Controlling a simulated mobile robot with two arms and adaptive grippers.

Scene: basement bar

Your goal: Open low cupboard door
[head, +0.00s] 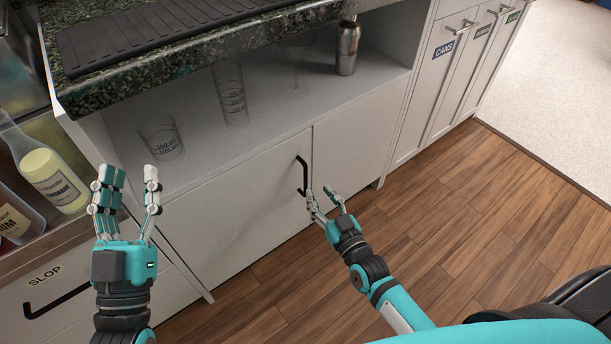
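The low cupboard has a white left door (235,205) and a white right panel (358,135), both closed, under an open shelf. A black bar handle (302,175) stands upright near the right edge of the left door. My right gripper (325,194) is open, with its fingers just below and right of the handle's lower end. I cannot tell whether a finger touches the handle. My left gripper (127,182) is open and empty, fingers up, in front of the cupboard's left side.
The open shelf (205,150) holds a short glass (161,138), a tall glass (231,92) and a metal shaker (347,48). A granite counter (200,48) overhangs it. Bottles (55,180) and a SLOP drawer (75,310) are at left. Wooden floor (480,215) is clear at right.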

